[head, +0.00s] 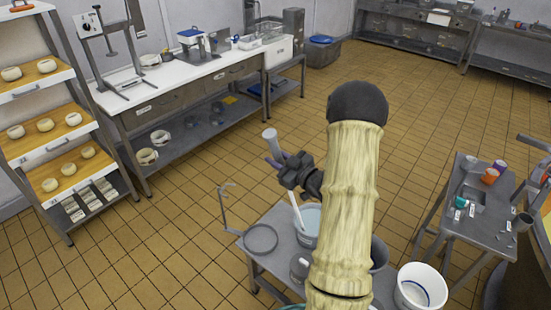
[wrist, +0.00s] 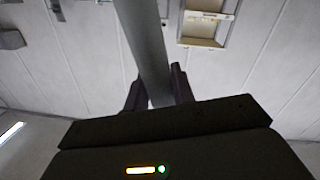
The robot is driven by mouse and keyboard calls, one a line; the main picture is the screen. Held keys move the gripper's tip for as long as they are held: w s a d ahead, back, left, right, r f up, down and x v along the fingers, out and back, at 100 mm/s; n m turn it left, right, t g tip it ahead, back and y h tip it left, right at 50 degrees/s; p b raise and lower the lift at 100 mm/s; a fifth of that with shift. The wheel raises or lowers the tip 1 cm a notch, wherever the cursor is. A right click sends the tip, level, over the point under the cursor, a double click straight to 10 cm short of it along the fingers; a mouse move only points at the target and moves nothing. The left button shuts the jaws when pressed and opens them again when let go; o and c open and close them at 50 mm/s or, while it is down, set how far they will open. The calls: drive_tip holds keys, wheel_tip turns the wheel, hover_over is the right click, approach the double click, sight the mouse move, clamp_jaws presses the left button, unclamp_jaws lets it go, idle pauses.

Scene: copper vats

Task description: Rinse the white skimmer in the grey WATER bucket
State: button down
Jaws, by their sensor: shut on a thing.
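My gripper (head: 298,176) is shut on the long handle of the white skimmer (head: 297,210), above a low grey table. The handle leans, its pale grey knobbed top (head: 269,134) up to the left. Its white lower part runs down into the grey bucket (head: 304,241), which holds bluish liquid (head: 313,217). The skimmer's lower end is hidden in the bucket. No WATER label can be read. In the wrist view the grey handle (wrist: 145,45) passes between the two dark fingers (wrist: 158,95).
A round grey plate (head: 260,238) on a hooked stand is left of the bucket. A small grey pot (head: 299,268) and a dark bucket (head: 378,255) stand close by. A white bucket (head: 421,288) is at right. A side table (head: 480,215) holds cups. Open tiled floor lies behind.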

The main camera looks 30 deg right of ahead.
drive_tip(key=shift+w, duration=0.1)
drive_tip(key=shift+w, duration=0.55)
drive_tip(key=shift+s+b, duration=0.5)
drive_tip(key=shift+s, duration=0.15)
drive_tip(key=shift+w, duration=0.15)
